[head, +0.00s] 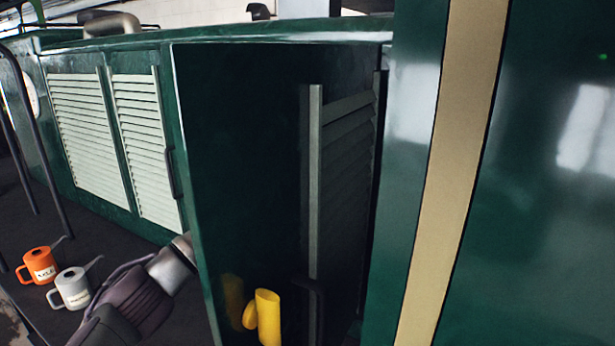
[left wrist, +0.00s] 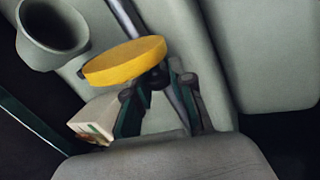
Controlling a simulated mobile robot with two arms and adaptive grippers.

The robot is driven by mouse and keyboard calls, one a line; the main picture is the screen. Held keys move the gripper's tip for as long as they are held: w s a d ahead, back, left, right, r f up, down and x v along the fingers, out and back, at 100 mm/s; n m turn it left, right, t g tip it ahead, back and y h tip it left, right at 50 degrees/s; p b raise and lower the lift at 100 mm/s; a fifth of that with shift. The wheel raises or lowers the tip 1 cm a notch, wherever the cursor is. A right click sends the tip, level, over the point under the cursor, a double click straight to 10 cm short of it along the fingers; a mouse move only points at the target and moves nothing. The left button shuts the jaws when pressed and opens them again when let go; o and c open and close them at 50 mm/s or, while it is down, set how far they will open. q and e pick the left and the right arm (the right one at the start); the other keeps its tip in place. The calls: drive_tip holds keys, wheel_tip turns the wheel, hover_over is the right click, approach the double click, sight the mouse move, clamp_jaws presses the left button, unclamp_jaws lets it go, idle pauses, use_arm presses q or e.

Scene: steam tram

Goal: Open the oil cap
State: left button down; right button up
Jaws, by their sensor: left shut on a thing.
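The oil cap appears in the left wrist view as a yellow disc (left wrist: 125,62) with a dark part under it. My left gripper (left wrist: 158,88) is shut on it, its dark fingers at the underside of the disc. A grey round open-ended tube (left wrist: 52,32) is to the left of the cap, apart from it in the picture. In the head view my left arm enters at the bottom left and passes behind a dark green panel, which hides the gripper and the cap. My right gripper is in neither view.
The dark green panel (head: 245,150) stands in front of my left arm. A yellow upright cylinder (head: 267,315) is at its foot. An orange can (head: 40,265) and a grey can (head: 73,288) stand on the left. Louvred panels (head: 145,150) line the green body. A pale box (left wrist: 92,120) lies near the gripper.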

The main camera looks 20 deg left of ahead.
use_arm(q)
drive_tip(key=shift+f, duration=0.1)
idle(0.3)
drive_tip(key=c, duration=1)
unclamp_jaws()
drive_tip(key=shift+c, duration=0.2)
drive_tip(key=shift+s, duration=0.2)
drive_tip(key=d+v, duration=0.1)
drive_tip(key=v, duration=1)
drive_tip(key=shift+s+a+r, duration=0.2)
drive_tip(key=shift+s+a, duration=0.05)
drive_tip(key=shift+a, duration=0.2)
